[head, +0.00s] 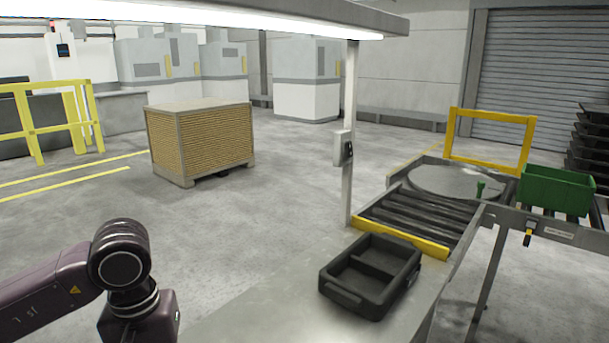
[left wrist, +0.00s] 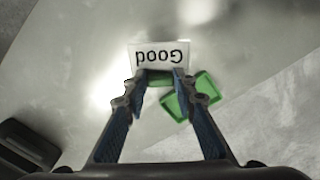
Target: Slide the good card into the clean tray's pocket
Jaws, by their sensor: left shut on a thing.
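The good card is a white card (left wrist: 160,54) with black "Good" lettering, upside down in the left wrist view. My left gripper (left wrist: 159,82) is shut on it, with the card at the fingertips. Below it on the grey bench lies a green tray-like thing (left wrist: 206,88) with a raised rim, partly hidden by the card and fingers. Another bit of green shows between the fingertips; I cannot tell whether it is the same thing. No pocket can be made out. In the head view my left arm is at the lower left, and its gripper is below the frame. My right gripper is not in view.
A black divided tray (head: 346,297) sits on the bench (head: 290,300). A dark thing (left wrist: 30,142) shows at lower left in the wrist view. Rollers (head: 425,213), a round turntable (head: 455,181) and a green crate (head: 555,192) lie beyond. A post (head: 349,110) rises at the bench's far edge.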

